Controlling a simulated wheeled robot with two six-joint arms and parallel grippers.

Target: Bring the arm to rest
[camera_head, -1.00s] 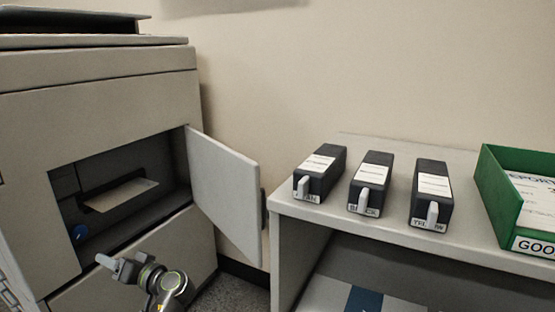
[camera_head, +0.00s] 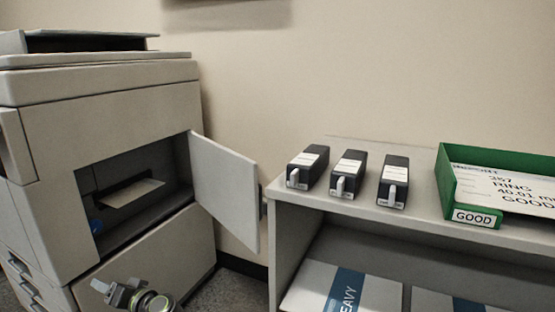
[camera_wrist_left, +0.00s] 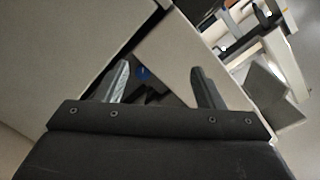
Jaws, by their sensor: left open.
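My left gripper (camera_head: 118,293) is low at the left in the head view, in front of the printer's lower body. It is open and empty, and its two fingers stand apart in the left wrist view (camera_wrist_left: 160,84). The grey printer (camera_head: 110,120) stands at the left with its side door (camera_head: 226,190) swung open. Inside the opening are a pale slip (camera_head: 132,194) and a blue knob (camera_head: 97,226). The blue knob also shows between the fingers in the left wrist view (camera_wrist_left: 143,72). My right gripper is not in view.
Several black cartridges (camera_head: 348,174) with white labels stand in a row on the grey shelf unit (camera_head: 420,224). A green tray (camera_head: 447,182) marked GOOD sits to their right. Paper packs (camera_head: 340,290) lie on the lower shelf. The open door juts out between printer and shelf.

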